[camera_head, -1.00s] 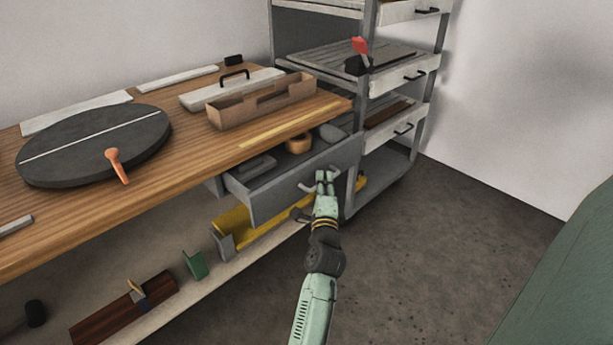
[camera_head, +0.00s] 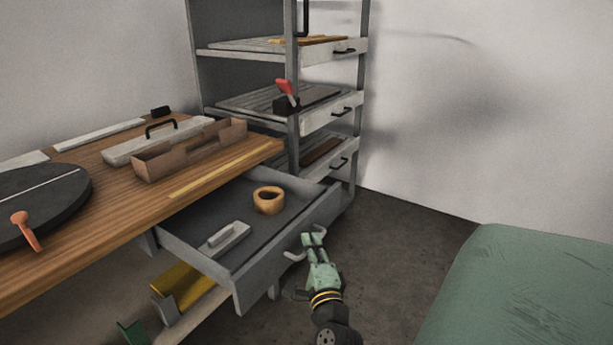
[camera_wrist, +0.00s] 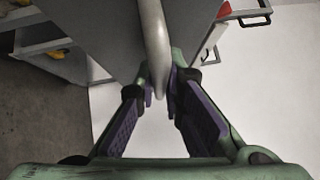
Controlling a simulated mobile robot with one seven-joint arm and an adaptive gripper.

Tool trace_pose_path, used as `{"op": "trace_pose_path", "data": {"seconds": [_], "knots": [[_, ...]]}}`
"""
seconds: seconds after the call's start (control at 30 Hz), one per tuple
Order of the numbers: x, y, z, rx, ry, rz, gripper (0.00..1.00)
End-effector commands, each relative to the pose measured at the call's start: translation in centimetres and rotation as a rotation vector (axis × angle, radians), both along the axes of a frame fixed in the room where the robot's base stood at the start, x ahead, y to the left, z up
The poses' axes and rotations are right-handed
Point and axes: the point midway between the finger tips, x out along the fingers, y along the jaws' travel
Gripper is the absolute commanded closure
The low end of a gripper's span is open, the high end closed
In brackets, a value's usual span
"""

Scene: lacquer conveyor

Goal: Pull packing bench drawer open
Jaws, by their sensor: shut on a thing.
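The grey packing bench drawer (camera_head: 284,248) stands well out from under the wooden bench top (camera_head: 110,205). A tape roll (camera_head: 268,201) and a light grey block-like tool (camera_head: 223,241) lie inside it. My gripper (camera_head: 313,240) is at the drawer's front face, shut on its curved grey handle (camera_head: 294,256). In the wrist view the handle (camera_wrist: 154,40) runs down between the purple-padded fingers of my gripper (camera_wrist: 160,92). The fingers hide part of the handle in the head view.
A grey rack with white-fronted trays (camera_head: 335,112) stands behind the bench. A red-topped tool (camera_head: 287,95) is on one shelf. A cardboard tray (camera_head: 190,150) sits on the bench. A green surface (camera_head: 530,290) is at the right, with bare floor between.

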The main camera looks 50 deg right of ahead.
Motion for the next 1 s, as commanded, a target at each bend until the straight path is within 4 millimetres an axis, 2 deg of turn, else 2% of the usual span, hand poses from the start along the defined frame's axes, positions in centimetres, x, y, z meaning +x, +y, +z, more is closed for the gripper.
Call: {"op": "trace_pose_path", "data": {"seconds": [0.23,0.27,0.53,0.83,1.0], "knots": [[0.0,0.0,-0.1,0.003,0.001,0.001,1.00],[0.0,0.0,-0.1,0.003,0.001,0.001,0.89],[0.0,0.0,-0.1,0.001,0.000,0.000,0.71],[-0.1,0.0,0.0,0.001,0.001,-0.001,0.71],[-1.2,1.0,-0.3,0.001,0.002,-0.001,0.71]]}}
